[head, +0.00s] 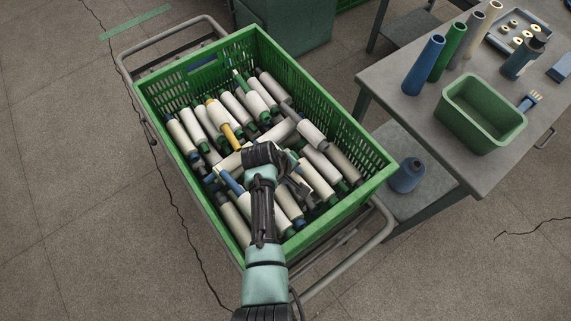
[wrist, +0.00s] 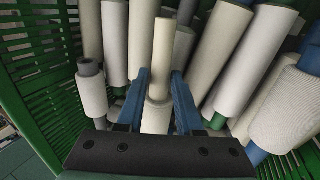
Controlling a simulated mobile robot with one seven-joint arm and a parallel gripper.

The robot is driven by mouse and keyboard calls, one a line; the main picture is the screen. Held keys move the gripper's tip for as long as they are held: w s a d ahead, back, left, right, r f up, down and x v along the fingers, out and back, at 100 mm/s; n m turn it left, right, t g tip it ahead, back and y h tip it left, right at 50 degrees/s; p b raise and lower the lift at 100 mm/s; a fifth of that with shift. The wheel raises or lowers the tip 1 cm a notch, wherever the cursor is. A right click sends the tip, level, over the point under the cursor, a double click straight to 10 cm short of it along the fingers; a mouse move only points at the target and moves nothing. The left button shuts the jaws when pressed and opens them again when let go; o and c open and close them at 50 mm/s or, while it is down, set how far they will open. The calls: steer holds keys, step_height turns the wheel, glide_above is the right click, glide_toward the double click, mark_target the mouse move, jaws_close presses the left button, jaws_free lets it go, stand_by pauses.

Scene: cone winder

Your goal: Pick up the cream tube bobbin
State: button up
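My gripper (head: 284,174) is down among the bobbins in the green crate (head: 161,108). In the wrist view its two blue fingers (wrist: 161,74) stand apart, one on each side of a bobbin with a bare cream tube end (wrist: 163,45). Pale yarn (wrist: 156,117) on this bobbin shows between the fingers, nearer the palm. The fingers lie close along its sides. I cannot tell whether they press on it. In the head view my wrist and hand hide most of what lies between the fingers.
Many bobbins with white, grey and cream yarn lie close around my gripper, one with a yellow tube (head: 232,133). The crate sits on a metal trolley (head: 377,222). A grey table (head: 405,108) at the right holds upright cones and a green bin (head: 482,114).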

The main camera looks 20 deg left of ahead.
jaws_close()
steer(key=shift+r, duration=0.1)
